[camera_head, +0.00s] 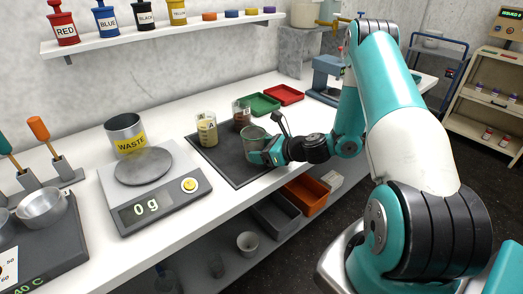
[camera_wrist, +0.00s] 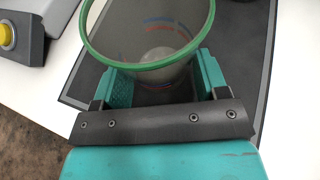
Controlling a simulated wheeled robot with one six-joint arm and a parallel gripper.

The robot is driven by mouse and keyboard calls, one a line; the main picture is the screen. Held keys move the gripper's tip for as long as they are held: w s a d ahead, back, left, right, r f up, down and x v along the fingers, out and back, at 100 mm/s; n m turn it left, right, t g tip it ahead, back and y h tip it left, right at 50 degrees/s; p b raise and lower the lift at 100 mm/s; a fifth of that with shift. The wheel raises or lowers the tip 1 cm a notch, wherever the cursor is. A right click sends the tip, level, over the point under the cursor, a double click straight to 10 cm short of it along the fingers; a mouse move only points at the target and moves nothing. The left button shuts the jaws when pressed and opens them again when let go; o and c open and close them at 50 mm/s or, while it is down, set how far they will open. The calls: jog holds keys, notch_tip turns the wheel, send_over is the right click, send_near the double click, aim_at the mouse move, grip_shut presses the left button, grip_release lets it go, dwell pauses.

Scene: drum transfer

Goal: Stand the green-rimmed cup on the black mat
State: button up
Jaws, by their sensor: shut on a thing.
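The green-rimmed cup (camera_head: 254,138) is a clear, empty-looking cup. It is between the fingers of my gripper (camera_head: 262,155), over the front right part of the black mat (camera_head: 237,174). In the wrist view the cup (camera_wrist: 150,50) looks upright, with a finger of my gripper (camera_wrist: 158,88) on each side. The mat (camera_wrist: 255,60) spreads beneath and behind it. I cannot tell whether the cup's base touches the mat.
A beaker of yellowish stuff (camera_head: 207,131) and a beaker of dark brown stuff (camera_head: 241,114) stand on the mat's far part. The scale (camera_head: 150,185) reads 0 g at left, with the WASTE can (camera_head: 125,133) behind. Green (camera_head: 260,105) and red (camera_head: 284,95) trays lie beyond.

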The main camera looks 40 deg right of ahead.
jog(key=shift+f, duration=0.15)
jog(key=o, duration=0.9)
